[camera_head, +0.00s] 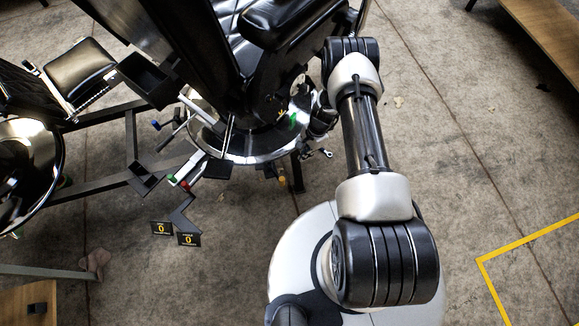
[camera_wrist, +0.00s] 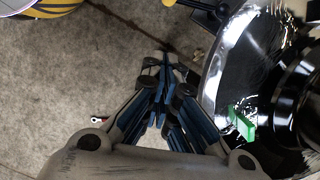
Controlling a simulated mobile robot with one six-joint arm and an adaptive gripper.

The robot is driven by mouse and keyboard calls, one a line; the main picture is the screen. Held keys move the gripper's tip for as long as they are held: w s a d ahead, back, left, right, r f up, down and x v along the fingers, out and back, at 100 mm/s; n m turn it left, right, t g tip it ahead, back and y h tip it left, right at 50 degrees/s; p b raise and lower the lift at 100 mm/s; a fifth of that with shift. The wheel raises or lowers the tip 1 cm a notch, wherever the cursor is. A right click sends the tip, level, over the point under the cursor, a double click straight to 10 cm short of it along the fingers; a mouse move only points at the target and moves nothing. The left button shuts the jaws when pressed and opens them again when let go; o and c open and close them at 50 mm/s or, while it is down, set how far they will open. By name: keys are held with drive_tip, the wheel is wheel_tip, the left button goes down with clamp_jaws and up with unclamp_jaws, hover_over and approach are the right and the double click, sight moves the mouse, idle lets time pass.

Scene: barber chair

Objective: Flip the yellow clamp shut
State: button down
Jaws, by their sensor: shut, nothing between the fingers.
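The yellow clamp (camera_wrist: 208,10) shows at the top edge of the wrist view, partly cut off, beside the shiny round chair base. In the head view a small yellow piece (camera_head: 282,180), likely the same clamp, hangs at the front rim of the round base. My gripper (camera_wrist: 165,62) is shut and empty, with its fingertips together over the floor, left of the round base. It is apart from the clamp, which lies above and to the right of the fingertips in the wrist view.
A green lever (camera_wrist: 242,123) sits on the shiny round base (camera_wrist: 222,75). Red and green handles (camera_head: 180,183) stick out at the base's left in the head view. Black chair parts rise behind.

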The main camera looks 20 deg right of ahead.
drive_tip(key=shift+s+r, duration=0.1)
drive_tip(key=shift+s, duration=0.05)
drive_tip(key=s+a+f+b, duration=0.1)
drive_tip(key=a+f+b, duration=0.3)
drive_tip(key=f, duration=0.5)
drive_tip(key=shift+s+a+f, duration=0.35)
drive_tip(key=shift+s+a, duration=0.05)
drive_tip(key=shift+a, duration=0.65)
drive_tip(key=shift+s+a+m+p, duration=0.25)
drive_tip(key=shift+m+p, duration=0.25)
drive_tip(key=shift+m, duration=0.2)
